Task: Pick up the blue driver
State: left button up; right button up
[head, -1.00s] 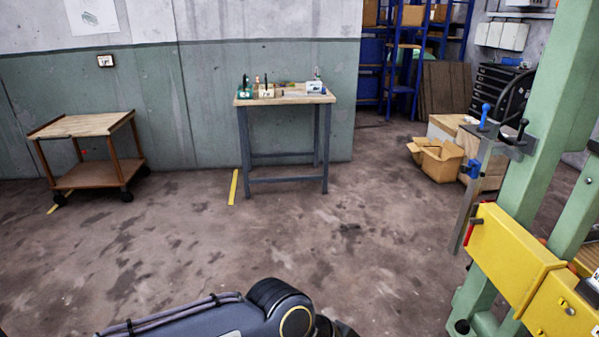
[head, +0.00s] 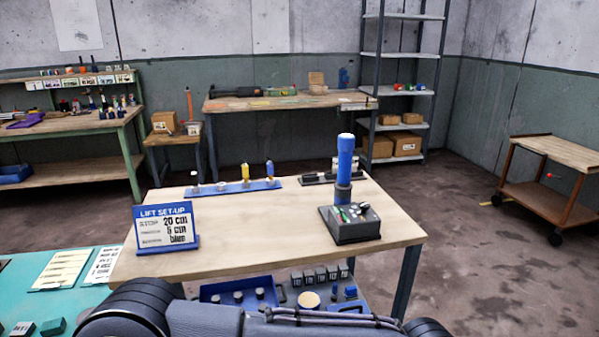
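A blue rack (head: 232,189) lies along the far edge of the wooden table (head: 275,245). A small driver with a blue handle (head: 270,169) stands upright at the rack's right end, and one with a yellow handle (head: 245,171) stands beside it. Two short pale-topped pieces stand further left in the rack. My arm links cross the bottom of the view. Neither of my grippers is in view.
A sign reading "LIFT SET-UP" (head: 165,229) stands at the table's left. A dark rack (head: 318,179) lies at the back right. Blue trays (head: 238,291) with small parts show below the front edge. The table's middle is mostly clear.

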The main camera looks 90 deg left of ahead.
aim_at(346, 145)
jog(key=u, duration=2.5)
